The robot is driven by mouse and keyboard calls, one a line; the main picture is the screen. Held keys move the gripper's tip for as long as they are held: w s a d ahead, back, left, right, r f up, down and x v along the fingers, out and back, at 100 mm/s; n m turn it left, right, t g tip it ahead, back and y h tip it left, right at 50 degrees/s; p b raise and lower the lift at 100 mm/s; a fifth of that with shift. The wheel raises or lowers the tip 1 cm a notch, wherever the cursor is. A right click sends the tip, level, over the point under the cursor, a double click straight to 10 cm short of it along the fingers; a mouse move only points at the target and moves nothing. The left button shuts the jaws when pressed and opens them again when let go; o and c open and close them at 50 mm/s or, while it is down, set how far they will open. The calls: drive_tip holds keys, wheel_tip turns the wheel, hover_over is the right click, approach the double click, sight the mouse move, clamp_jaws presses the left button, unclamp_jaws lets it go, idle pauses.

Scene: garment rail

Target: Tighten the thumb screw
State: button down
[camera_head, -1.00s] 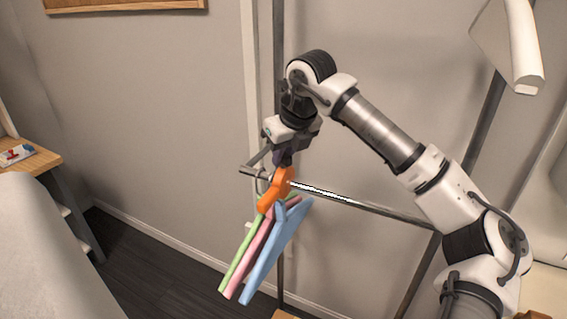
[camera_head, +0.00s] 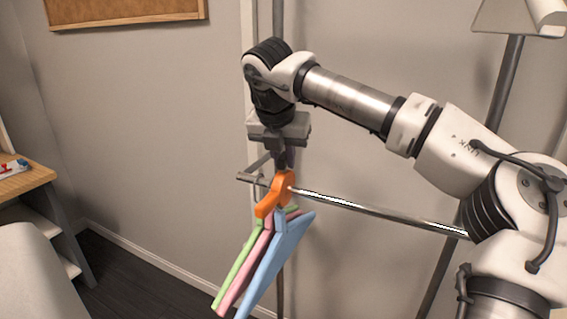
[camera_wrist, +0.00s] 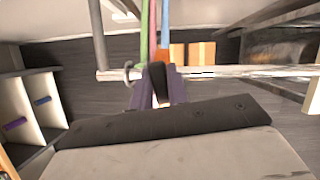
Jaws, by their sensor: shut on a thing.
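An orange piece (camera_head: 275,195) sits around the metal rail (camera_head: 380,214), near its left end. My gripper (camera_head: 284,168) reaches down onto the top of this piece from above, and its jaws are shut on it. Green, pink and blue hangers (camera_head: 262,268) hang below the orange piece, side by side and tilted.
A dark upright post (camera_head: 500,90) stands behind my arm at the right. A wooden-topped desk (camera_head: 22,180) is at the far left, with a pale rounded surface (camera_head: 35,275) in front. A plain wall (camera_head: 150,120) and open floor lie left of the rail.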

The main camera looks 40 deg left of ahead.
drive_tip(key=shift+r+m+h+b, duration=0.1)
drive_tip(key=shift+m+h+b, duration=0.2)
drive_tip(key=shift+m, duration=0.6)
drive_tip(key=c, duration=1.4)
unclamp_jaws()
drive_tip(key=shift+o, duration=0.2)
drive_tip(key=p+v, duration=0.2)
drive_tip(key=v, duration=1.1)
drive_tip(key=shift+s+r, duration=0.25)
drive_tip(key=shift+r, duration=0.05)
drive_tip(key=shift+a, duration=0.1)
